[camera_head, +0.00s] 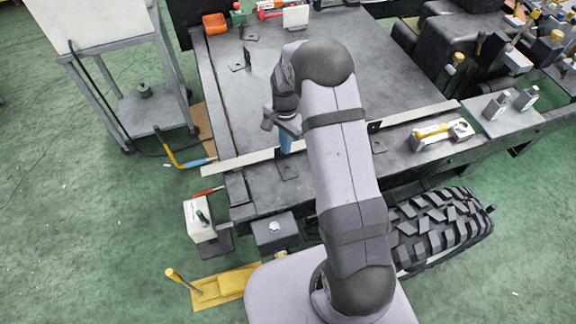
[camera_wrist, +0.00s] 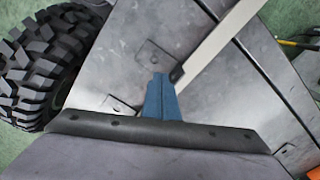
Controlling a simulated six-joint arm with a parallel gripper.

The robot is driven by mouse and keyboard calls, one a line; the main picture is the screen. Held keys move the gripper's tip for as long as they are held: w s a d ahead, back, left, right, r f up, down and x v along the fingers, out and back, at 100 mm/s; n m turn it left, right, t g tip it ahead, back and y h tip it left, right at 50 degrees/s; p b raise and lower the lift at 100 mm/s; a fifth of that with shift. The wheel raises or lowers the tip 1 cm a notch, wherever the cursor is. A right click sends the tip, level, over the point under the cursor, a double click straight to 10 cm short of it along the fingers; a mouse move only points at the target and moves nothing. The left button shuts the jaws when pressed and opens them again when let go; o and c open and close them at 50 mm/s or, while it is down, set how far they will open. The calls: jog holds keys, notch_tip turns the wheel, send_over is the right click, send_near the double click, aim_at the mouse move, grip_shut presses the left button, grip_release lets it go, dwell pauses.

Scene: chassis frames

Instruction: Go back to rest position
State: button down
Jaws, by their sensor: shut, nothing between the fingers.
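My gripper (camera_head: 286,139) is above the dark metal chassis deck (camera_head: 240,90), near its front part. Its blue fingers point down and are closed with nothing between them. In the wrist view the blue fingers (camera_wrist: 162,98) are together over the grey deck (camera_wrist: 110,60). A pale flat strip (camera_wrist: 215,42) crosses the deck close by the fingers. I cannot tell how far the fingertips are above the surface. My arm reaches over the deck from the front and hides part of the strip.
A black tire (camera_head: 440,228) lies at the right front. A yellow-handled clamp (camera_head: 440,133) sits on the deck at right. Several tools and dark machine parts crowd the back right. A white-topped cart (camera_head: 90,20) stands at left. Green floor (camera_head: 60,220) is open at left.

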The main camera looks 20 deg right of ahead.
jog(key=shift+n, duration=0.3)
jog(key=s+f+n, duration=0.1)
jog(key=s+n, duration=0.1)
jog(key=s, duration=0.1)
jog(key=s+f+n+g, duration=0.1)
jog(key=s+n, duration=0.2)
jog(key=s+a+f+n+g, duration=0.1)
jog(key=s+n, duration=0.1)
jog(key=s, duration=0.2)
jog(key=shift+s+f, duration=0.1)
jog(key=s+a+r+n+g, duration=0.1)
jog(key=s+r+n, duration=0.1)
jog(key=s+r, duration=0.5)
jog(key=s+a+r+n, duration=0.1)
jog(key=s+r+n, duration=0.15)
jog(key=s, duration=0.75)
notch_tip(320, 180, up, 6)
jog(key=w+a+t, duration=0.1)
jog(key=w+t, duration=0.1)
jog(key=t, duration=0.1)
jog(key=shift+w+r, duration=0.2)
jog(key=shift+w, duration=0.2)
